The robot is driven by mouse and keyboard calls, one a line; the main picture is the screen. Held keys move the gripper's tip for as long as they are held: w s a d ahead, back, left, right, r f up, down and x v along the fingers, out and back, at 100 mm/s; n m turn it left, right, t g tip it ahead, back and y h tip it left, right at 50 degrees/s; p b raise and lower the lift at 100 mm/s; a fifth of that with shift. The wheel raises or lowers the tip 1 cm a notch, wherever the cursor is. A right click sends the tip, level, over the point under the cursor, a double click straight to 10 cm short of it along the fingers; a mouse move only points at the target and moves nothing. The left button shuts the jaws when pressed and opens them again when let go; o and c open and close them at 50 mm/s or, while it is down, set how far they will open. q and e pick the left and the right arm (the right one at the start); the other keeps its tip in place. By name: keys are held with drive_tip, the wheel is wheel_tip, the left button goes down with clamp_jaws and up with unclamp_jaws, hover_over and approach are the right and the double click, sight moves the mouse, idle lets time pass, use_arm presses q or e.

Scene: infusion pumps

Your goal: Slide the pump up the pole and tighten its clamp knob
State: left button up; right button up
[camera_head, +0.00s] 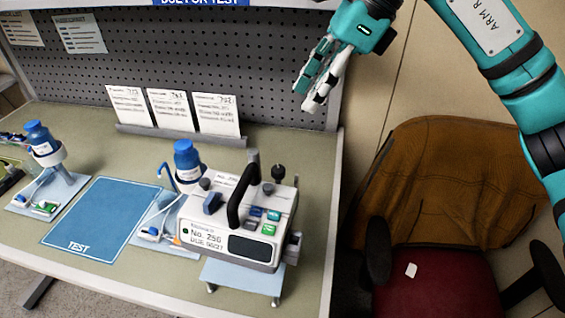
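The pump (235,222) is a white box with a black carry handle, a dark display and coloured buttons. It sits upright at the table's front right on a light blue plate. A short grey post (253,160) shows behind it; I cannot tell whether this is the pole. A round black knob (278,173) stands up at its rear right. I cannot tell whether it is the clamp knob. My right gripper (307,96) is in the air above and right of the pump, apart from it. Its fingers look close together, with nothing visible between them. My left gripper is not in view.
A blue TEST mat (103,218) lies empty left of the pump. Blue-capped bottles (187,160) on stands are beside the pump and at far left. Cards (170,110) lean before the grey pegboard (230,65). A brown-draped chair (440,190) stands right of the table.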

drive_tip(key=d, duration=0.2)
drive_tip(key=h+p, duration=0.1)
drive_tip(key=p, duration=0.3)
approach(280, 168)
drive_tip(key=x, duration=0.9)
